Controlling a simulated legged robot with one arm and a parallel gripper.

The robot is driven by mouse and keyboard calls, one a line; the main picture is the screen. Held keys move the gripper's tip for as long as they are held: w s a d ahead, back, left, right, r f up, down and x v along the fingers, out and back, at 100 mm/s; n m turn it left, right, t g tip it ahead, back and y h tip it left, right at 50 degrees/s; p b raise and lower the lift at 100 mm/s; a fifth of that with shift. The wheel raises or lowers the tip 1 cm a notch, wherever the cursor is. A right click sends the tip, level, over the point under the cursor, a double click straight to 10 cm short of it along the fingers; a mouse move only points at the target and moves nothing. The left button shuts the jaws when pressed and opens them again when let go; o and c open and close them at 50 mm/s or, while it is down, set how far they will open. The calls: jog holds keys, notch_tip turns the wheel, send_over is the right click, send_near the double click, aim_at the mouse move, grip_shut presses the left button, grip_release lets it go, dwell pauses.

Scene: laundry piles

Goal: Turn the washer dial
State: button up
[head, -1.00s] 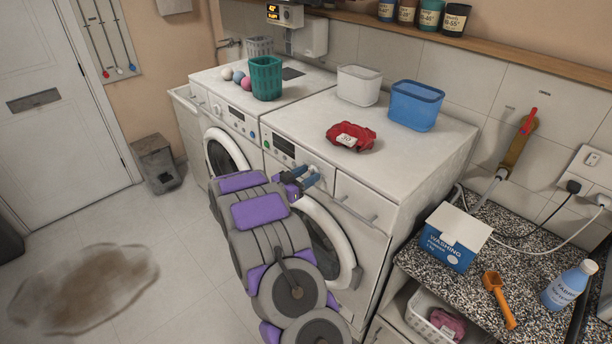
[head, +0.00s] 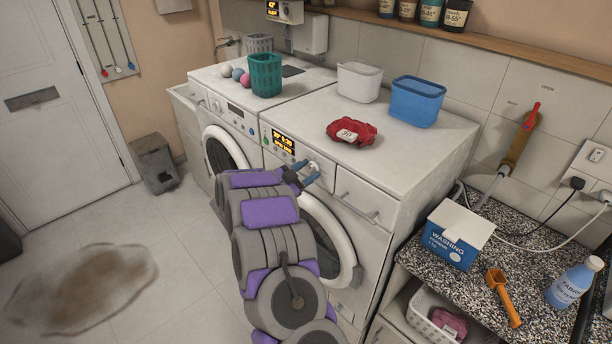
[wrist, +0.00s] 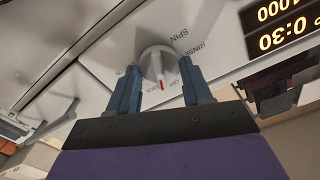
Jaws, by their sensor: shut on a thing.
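The white washer dial (head: 315,168) is on the front panel of the right-hand washer (head: 362,240). My gripper (head: 305,176) is at the dial, with blue-grey fingers. In the wrist view my gripper (wrist: 160,72) has one finger on each side of the dial (wrist: 156,60) and is shut on it. A red mark on the dial points down in the picture, close to a small label that seems to read OFF. SPIN and RINSE are printed around it. The washer display (head: 284,144) is lit orange; in the wrist view the display (wrist: 285,28) reads 1000 and 0:30.
On the washer tops stand a green basket (head: 265,75), a white tub (head: 358,82), a blue tub (head: 416,102) and a red cloth (head: 343,126) tagged 30. A washing powder box (head: 455,240) stands on the speckled counter at right. A brown stain (head: 82,288) lies on the floor.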

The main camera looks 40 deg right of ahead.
jog(key=shift+m+b, duration=1)
jog(key=shift+m, duration=0.6)
jog(key=o, duration=1)
jog(key=s+a+p, duration=0.1)
jog(key=a+p, duration=0.1)
jog(key=a, duration=1.5)
jog(key=shift+s+a, duration=0.15)
jog(key=shift+a, duration=0.1)
